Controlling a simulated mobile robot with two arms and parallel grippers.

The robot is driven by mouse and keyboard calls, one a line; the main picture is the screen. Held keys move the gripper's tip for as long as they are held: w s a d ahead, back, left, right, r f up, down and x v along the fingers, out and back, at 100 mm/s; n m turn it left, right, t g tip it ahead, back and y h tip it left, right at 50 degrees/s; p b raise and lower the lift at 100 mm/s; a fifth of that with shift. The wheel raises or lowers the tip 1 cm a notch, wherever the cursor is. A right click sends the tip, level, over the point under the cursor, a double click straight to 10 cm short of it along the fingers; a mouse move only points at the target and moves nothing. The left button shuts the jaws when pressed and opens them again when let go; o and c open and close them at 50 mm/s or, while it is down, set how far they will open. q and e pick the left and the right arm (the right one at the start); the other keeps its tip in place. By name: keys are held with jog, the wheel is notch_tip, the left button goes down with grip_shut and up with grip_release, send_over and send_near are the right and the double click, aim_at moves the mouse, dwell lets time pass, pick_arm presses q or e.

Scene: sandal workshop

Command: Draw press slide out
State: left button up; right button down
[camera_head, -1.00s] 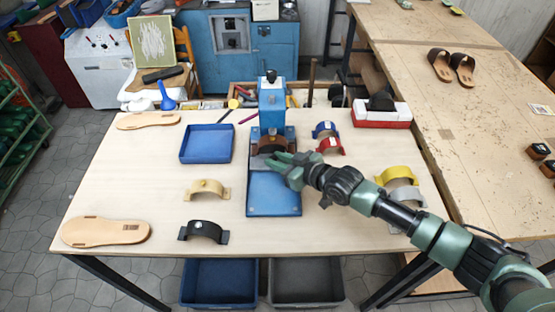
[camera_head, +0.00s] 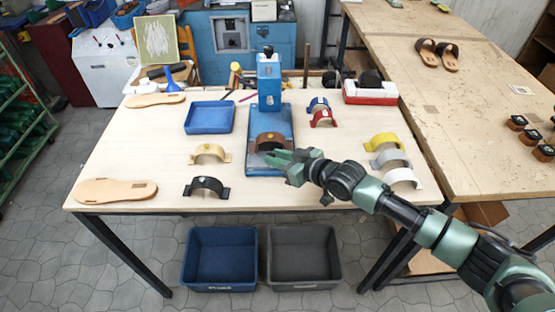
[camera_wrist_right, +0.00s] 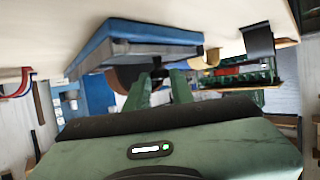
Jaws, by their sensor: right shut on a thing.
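The blue press (camera_head: 269,85) stands at the back middle of the table, its base (camera_head: 265,170) reaching toward the front edge. A brown strap (camera_head: 271,138) sits arched in front of the press head, over the drawn-out slide. My right gripper (camera_head: 283,157) reaches in from the right at the slide's front, just below the strap. In the right wrist view its fingers (camera_wrist_right: 158,85) are closed around a small dark part, apparently the slide's handle, under the blue base's edge. The slide itself is mostly hidden by the strap and gripper. My left gripper is out of view.
A blue tray (camera_head: 210,117) lies left of the press. Tan (camera_head: 210,151) and black (camera_head: 207,184) straps stand at left, blue and red (camera_head: 322,118) ones at right. Yellow, grey and white straps are near my right arm. Soles lie at the left edge. Bins stand below.

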jog(key=shift+s+a+f, duration=0.15)
jog(key=shift+f, duration=0.05)
jog(key=c, duration=1.4)
grip_release()
jog(key=shift+o, duration=0.6)
jog(key=shift+a, duration=0.2)
jog(key=shift+w+a, duration=0.1)
jog(key=shift+w, duration=0.1)
jog(key=shift+s+d+r, duration=0.1)
jog(key=shift+s+d, duration=0.1)
jog(key=shift+d, duration=0.1)
jog(key=b+v, duration=0.1)
jog(key=v, duration=0.4)
jog(key=shift+s+d+r, duration=0.1)
jog(key=shift+s+d, duration=0.1)
jog(key=shift+s, duration=0.1)
jog(key=shift+s+d+r+b, duration=0.35)
jog(key=shift+s+d, duration=0.05)
jog(key=shift+s, duration=0.05)
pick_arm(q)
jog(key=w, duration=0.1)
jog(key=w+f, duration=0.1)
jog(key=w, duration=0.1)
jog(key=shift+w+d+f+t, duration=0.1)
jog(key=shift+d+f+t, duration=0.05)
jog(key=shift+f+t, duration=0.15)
